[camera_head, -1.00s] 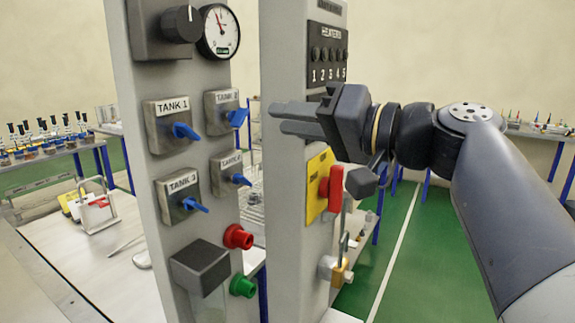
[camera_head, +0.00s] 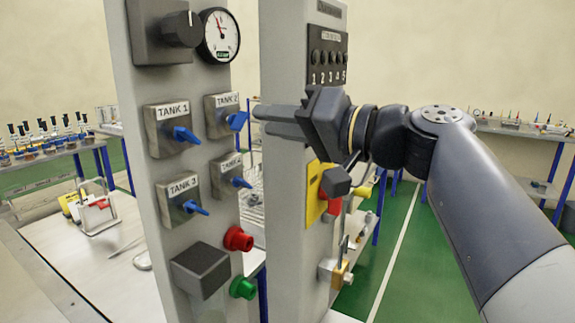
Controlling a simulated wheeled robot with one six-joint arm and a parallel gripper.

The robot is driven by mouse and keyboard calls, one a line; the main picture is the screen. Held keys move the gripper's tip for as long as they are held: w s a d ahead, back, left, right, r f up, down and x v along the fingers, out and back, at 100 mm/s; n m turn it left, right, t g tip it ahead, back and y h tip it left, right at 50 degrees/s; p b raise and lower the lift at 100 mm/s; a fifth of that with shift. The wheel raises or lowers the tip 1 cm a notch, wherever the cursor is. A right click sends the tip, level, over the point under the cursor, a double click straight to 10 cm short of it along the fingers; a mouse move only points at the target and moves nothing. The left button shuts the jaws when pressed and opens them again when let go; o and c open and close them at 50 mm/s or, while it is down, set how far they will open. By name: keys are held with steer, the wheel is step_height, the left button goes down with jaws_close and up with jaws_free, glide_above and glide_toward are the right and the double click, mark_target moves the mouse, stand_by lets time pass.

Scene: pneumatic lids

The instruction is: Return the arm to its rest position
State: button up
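My gripper (camera_head: 260,119) is up in front of the right grey column (camera_head: 290,220), with its fingers pointing left across the gap between the two columns. The two dark fingers are parallel with a narrow gap between them, and nothing shows between them. My arm comes in from the lower right and bends at a grey joint at upper right. Below the gripper, a yellow plate (camera_head: 314,202) with a red handle (camera_head: 332,207) is on the right column. The gripper appears apart from the handle.
The left column (camera_head: 215,245) carries blue tank valves, a gauge (camera_head: 220,35), a red button (camera_head: 238,238) and a green button (camera_head: 242,288). A heaters panel (camera_head: 327,58) sits just above my gripper. Green floor (camera_head: 405,250) is open at right, with tables behind.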

mark_target(246, 117)
steer(key=x, duration=0.4)
steer(key=shift+a+p, duration=0.1)
steer(key=shift+p, duration=0.3)
steer(key=shift+s+r+n, duration=0.1)
steer(key=shift+n, duration=1)
steer(key=n+p, duration=0.1)
steer(key=n, duration=0.2)
steer(key=shift+r, duration=0.1)
steer(key=n+p, duration=0.5)
steer(key=n, duration=0.1)
steer(key=shift+s, duration=0.2)
steer(key=shift+n, duration=0.3)
steer(key=shift+s+d, duration=0.15)
steer(key=shift+d, duration=0.25)
steer(key=shift+s+d+b, duration=0.25)
steer(key=shift+b, duration=0.05)
steer(key=shift+f, duration=0.2)
